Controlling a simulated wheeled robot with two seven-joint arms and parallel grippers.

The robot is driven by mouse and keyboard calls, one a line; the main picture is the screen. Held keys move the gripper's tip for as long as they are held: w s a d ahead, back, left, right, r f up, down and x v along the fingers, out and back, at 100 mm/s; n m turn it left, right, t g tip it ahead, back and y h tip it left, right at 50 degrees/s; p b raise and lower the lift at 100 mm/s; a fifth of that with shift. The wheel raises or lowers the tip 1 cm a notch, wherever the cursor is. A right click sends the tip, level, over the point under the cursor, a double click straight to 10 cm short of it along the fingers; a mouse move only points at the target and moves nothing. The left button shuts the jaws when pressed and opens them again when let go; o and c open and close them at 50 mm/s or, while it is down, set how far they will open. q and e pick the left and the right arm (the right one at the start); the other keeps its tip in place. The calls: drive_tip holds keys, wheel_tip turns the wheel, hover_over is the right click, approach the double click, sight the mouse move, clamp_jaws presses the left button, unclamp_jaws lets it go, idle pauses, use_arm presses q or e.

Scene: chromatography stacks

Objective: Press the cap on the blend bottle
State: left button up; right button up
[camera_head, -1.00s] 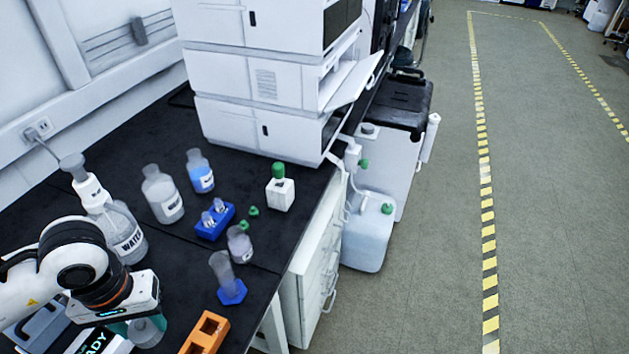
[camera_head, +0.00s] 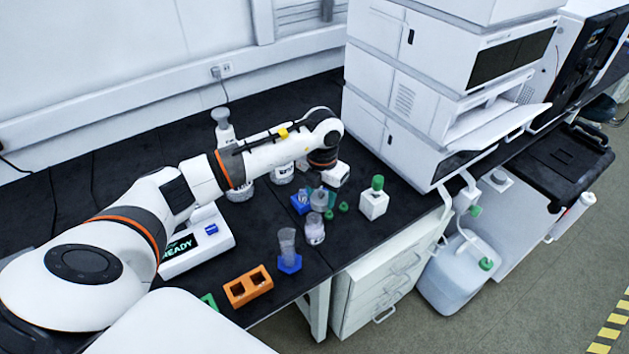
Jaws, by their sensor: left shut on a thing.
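A small clear bottle (camera_head: 314,230) with a white label stands upright near the bench's front edge. It seems to be the blend bottle, but its label is too small to read. My left gripper (camera_head: 320,192) points down just behind the bottle. Its teal fingers are shut on a small clear vessel (camera_head: 319,201), which overlaps the bottle's top in the picture; I cannot tell whether they touch. My right gripper is out of view.
A blue rack (camera_head: 298,206) is partly hidden beside my gripper. A white bottle with a green cap (camera_head: 375,203) stands right. A blue-based cylinder (camera_head: 289,264), orange block (camera_head: 240,292) and balance reading READY (camera_head: 205,248) are left. White instruments (camera_head: 400,110) stand behind.

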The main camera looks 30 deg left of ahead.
sight(314, 194)
use_arm(q)
drive_tip(key=n, duration=0.1)
drive_tip(key=a+n, duration=0.1)
drive_tip(key=n, duration=0.1)
drive_tip(key=shift+w+a+f+n+p, duration=0.1)
drive_tip(key=shift+a+f+n+p, duration=0.1)
drive_tip(key=shift+a+n+p, duration=0.1)
drive_tip(key=shift+a+f+n, duration=0.25)
drive_tip(key=shift+a+n, duration=0.05)
drive_tip(key=shift+n, duration=0.3)
wheel_tip(314, 194, down, 4)
drive_tip(key=b, duration=0.3)
drive_tip(key=shift+r, duration=0.1)
drive_tip(key=shift+f+b, duration=0.8)
drive_tip(key=shift+f, duration=0.4)
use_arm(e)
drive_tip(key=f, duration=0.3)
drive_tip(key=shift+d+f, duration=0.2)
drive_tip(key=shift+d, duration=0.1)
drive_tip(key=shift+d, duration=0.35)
use_arm(q)
drive_tip(key=shift+f, duration=0.2)
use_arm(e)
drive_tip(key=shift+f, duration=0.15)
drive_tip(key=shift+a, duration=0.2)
